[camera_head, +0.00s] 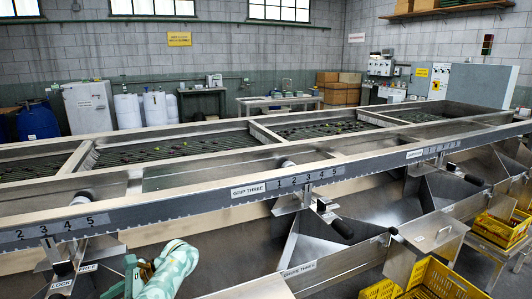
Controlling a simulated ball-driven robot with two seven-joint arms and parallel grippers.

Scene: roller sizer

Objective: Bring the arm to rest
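A mint-and-pale-green patterned arm link of mine (168,270) shows at the bottom edge, left of the middle, in front of the sizer's lower metal panels. A darker green jointed part stands just to its left. No gripper fingers can be made out, and I cannot tell from this view which arm it is. No held object shows. The rest of the arm is cut off by the bottom edge.
A long roller sizer (215,204) with a numbered front rail crosses the view. Handled levers (333,221) and sloping metal chutes (305,250) stick out below it. Yellow crates (440,283) stand at lower right. Drums (128,110), cabinets and cardboard boxes stand along the back wall.

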